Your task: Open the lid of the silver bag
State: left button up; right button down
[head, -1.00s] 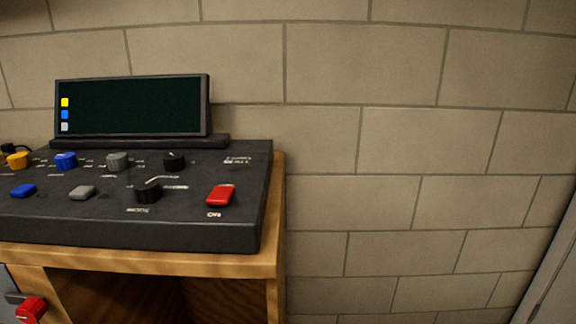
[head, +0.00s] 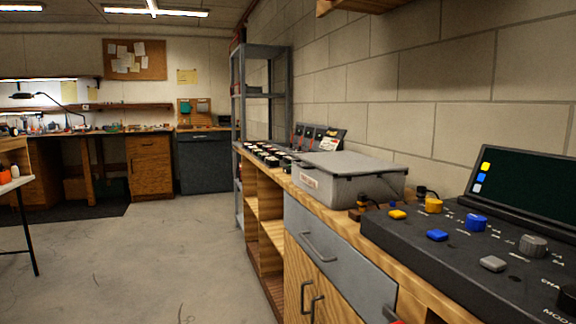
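A silver-grey box-shaped bag (head: 345,188) stands on the wooden counter, right of the middle of the head view. Its flat lid (head: 350,164) lies closed over the top. A small reddish label shows on its front left side. The inside of the bag is hidden. Neither of my grippers shows in this view.
A black control console (head: 465,245) with coloured knobs and a screen (head: 535,190) sits on the counter at the near right. Rows of small items (head: 265,155) lie beyond the bag. A grey metal shelf (head: 262,90) stands farther back. Open floor (head: 160,260) lies left.

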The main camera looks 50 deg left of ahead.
aim_at(344, 163)
jog(key=u, duration=1.45)
jog(key=i+j+z, duration=0.15)
jog(key=z, duration=0.2)
jog(key=i+j+z, duration=0.1)
jog(key=j+z, duration=0.25)
jog(key=i+j+z, duration=0.1)
jog(key=z, duration=0.2)
jog(key=i+j+z, duration=0.2)
jog(key=j, duration=0.35)
jog(key=j+z, duration=0.15)
jog(key=j, duration=0.4)
jog(key=i+j, duration=0.1)
jog(key=j, duration=0.5)
jog(key=j+z, duration=0.1)
jog(key=j, duration=0.5)
jog(key=i, duration=0.05)
